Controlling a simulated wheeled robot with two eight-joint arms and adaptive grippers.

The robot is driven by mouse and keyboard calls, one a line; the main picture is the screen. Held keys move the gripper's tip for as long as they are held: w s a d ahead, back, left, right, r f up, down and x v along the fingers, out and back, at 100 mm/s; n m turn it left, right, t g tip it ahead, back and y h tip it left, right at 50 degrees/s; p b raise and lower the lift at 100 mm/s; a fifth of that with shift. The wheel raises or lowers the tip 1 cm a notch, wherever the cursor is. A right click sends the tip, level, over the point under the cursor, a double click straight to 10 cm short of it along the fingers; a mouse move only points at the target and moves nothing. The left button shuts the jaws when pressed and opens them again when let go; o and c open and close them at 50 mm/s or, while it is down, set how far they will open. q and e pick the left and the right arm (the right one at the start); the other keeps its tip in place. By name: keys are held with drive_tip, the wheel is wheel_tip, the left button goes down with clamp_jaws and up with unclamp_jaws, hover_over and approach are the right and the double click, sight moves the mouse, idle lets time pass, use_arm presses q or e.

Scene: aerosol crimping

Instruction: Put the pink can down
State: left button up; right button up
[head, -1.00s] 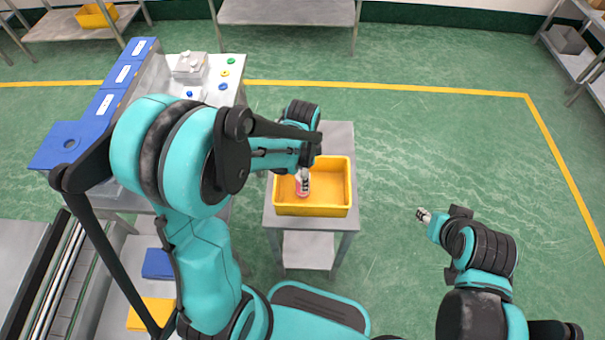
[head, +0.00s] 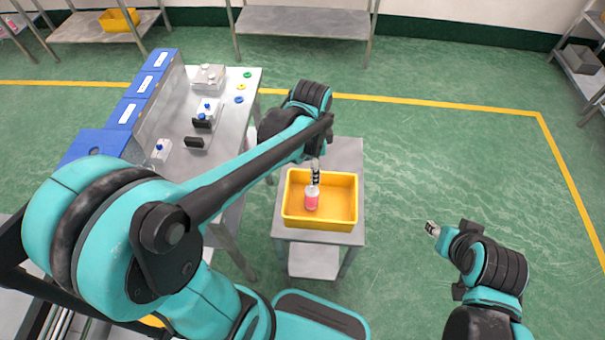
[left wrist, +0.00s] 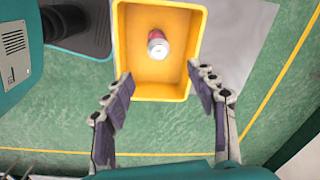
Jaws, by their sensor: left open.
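The pink can (head: 312,199) with a pale top stands upright in the yellow bin (head: 341,223), left of the bin's middle. In the left wrist view the pink can (left wrist: 158,45) is seen from above, apart from both fingers. My left gripper (head: 315,176) is just above and behind the can. In the left wrist view my left gripper (left wrist: 163,105) has its fingers spread wide with nothing between them. My right gripper (head: 432,228) is off to the right over the floor, apart from everything; its fingers are too small to judge.
The bin sits on a small grey table (head: 347,152). A workbench (head: 232,112) to the left carries blue-lidded units, coloured buttons and small white-and-blue items. Shelves stand at the back and far right.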

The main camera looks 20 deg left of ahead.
use_arm(q)
drive_tip(key=s+a+r+n+t, duration=0.1)
drive_tip(key=s+r+n+t, duration=0.4)
drive_tip(key=s+n, duration=0.4)
drive_tip(key=shift+a+n+t, duration=0.3)
drive_tip(key=shift+n+t, duration=0.4)
drive_tip(key=shift+n, duration=0.4)
use_arm(e)
drive_tip(key=shift+s, duration=0.1)
drive_tip(key=shift+f, duration=0.1)
use_arm(q)
drive_tip(key=shift+f+b, duration=0.9)
drive_tip(key=shift+b, duration=0.05)
use_arm(e)
drive_tip(key=shift+f, duration=0.85)
use_arm(q)
drive_tip(key=shift+c, duration=0.3)
use_arm(e)
drive_tip(key=shift+c, duration=0.3)
